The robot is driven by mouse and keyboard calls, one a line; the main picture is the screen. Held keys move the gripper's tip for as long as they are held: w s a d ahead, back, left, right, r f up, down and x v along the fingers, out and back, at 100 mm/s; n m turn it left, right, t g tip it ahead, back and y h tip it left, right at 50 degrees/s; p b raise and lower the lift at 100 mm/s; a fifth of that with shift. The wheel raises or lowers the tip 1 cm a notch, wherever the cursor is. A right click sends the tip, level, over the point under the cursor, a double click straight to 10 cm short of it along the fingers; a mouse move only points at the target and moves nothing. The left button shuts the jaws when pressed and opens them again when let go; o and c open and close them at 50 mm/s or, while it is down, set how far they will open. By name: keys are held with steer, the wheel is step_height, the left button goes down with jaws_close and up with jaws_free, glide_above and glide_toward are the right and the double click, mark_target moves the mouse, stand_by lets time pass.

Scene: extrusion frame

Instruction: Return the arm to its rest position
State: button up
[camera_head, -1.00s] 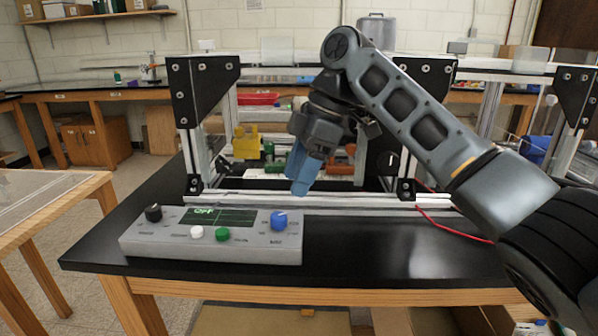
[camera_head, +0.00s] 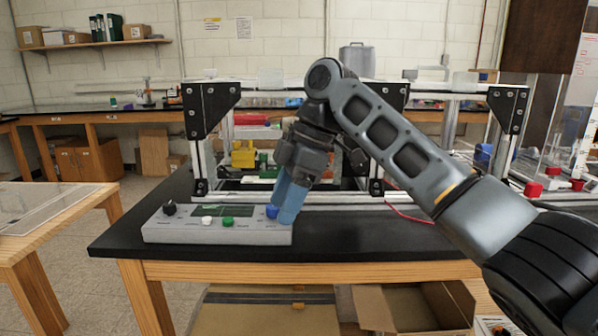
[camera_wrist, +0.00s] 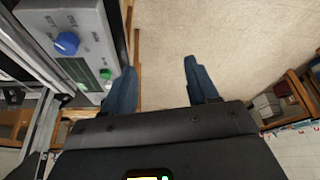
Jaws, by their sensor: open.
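My gripper (camera_head: 288,203) has blue fingers and points down near the front right of the grey control box in the head view. In the wrist view my gripper (camera_wrist: 158,80) has its two fingers well apart with only floor between them. It holds nothing. The arm is bent, with its elbow raised in front of the extrusion frame (camera_head: 209,105). The control box (camera_head: 215,236) lies on the black bench top. Its blue knob (camera_head: 271,211) is partly covered by the fingers in the head view and shows clear of them in the wrist view (camera_wrist: 67,43).
The black bench top (camera_head: 380,235) is free to the right of the box. A red cable (camera_head: 405,214) lies near the frame's foot. A wooden table (camera_head: 60,215) stands at left. An open cardboard box (camera_head: 400,308) sits below the bench.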

steer(key=s+a+f+m+t+y, duration=0.2)
steer(key=s+a+f+m, duration=0.15)
steer(key=f, duration=0.65)
steer(key=s+a+f+m+t+y, duration=0.1)
steer(key=s+a+f+m+y, duration=0.2)
steer(key=f, duration=0.6)
steer(key=s+d+f+m+t, duration=0.2)
steer(key=s+f+m+t, duration=0.15)
steer(key=s+f, duration=0.25)
steer(key=s+d+f+m+t, duration=0.3)
steer(key=s+f+m, duration=0.15)
steer(key=s, duration=0.25)
steer(key=s+d+m+t+h+p, duration=0.1)
steer(key=s+d+m+t+h, duration=0.4)
steer(key=s+d, duration=1.15)
steer(key=s+d+r+h, duration=0.2)
steer(key=s+d+r, duration=0.2)
steer(key=s+r, duration=0.3)
steer(key=s+d+r+m+t+h, duration=0.1)
steer(key=s+d+r, duration=0.3)
steer(key=s, duration=0.5)
step_height(320, 180, up, 3)
steer(key=shift+s+d+f+h, duration=0.2)
steer(key=shift+d+h, duration=0.2)
steer(key=shift+h, duration=0.3)
